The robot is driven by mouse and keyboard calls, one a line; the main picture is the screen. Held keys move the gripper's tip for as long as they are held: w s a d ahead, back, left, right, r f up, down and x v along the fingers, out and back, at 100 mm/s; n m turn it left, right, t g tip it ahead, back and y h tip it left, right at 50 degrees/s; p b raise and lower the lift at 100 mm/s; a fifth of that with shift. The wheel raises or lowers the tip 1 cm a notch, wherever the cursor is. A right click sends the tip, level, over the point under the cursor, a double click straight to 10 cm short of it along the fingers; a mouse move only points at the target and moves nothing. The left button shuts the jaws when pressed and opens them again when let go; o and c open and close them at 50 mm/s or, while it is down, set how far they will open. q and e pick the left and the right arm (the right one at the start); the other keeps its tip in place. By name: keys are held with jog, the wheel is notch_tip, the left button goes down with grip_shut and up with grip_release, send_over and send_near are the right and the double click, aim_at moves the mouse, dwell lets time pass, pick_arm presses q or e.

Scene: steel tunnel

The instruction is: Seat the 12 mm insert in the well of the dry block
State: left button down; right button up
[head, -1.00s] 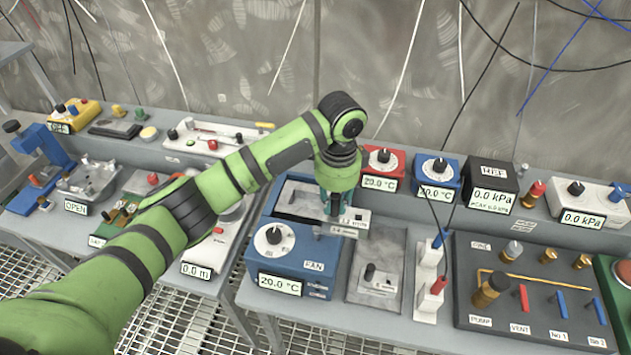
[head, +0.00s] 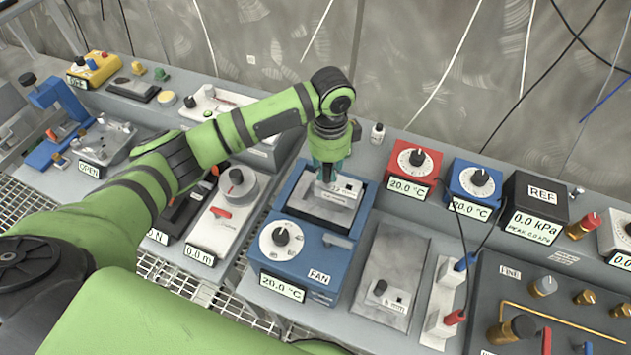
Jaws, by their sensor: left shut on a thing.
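The dry block (head: 330,240) is a blue box with a white dial, a FAN label and a 20.0 °C display, in the middle of the head view. Its well (head: 355,218) is the recess in its top, towards the back. My left gripper (head: 329,178) points down over the well, shut on a grey insert (head: 341,198) with a white label. The insert is at the well opening; whether it hangs above or rests inside I cannot tell. The label is too small to read, and the fingertips hide part of the insert. My right gripper is not in view.
A second labelled insert (head: 391,297) sits on a grey plate (head: 402,258) right of the dry block. Red (head: 412,168) and blue (head: 472,187) dial boxes stand behind it. A white instrument (head: 222,215) stands close on the left. Cables hang at the right.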

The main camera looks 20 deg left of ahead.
pick_arm(q)
jog(key=a+f, duration=0.1)
jog(key=f, duration=0.2)
jog(key=a+f+b, duration=0.1)
jog(key=f, duration=0.1)
jog(key=shift+s+a+f, duration=0.25)
jog(key=shift+a+f, duration=0.1)
jog(key=shift+f, duration=0.1)
jog(key=shift+w, duration=0.1)
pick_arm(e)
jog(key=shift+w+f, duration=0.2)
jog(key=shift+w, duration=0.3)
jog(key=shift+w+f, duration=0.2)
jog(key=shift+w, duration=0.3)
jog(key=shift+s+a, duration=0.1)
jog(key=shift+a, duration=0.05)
pick_arm(q)
jog(key=c, duration=1.1)
grip_release()
jog(key=shift+f, duration=0.1)
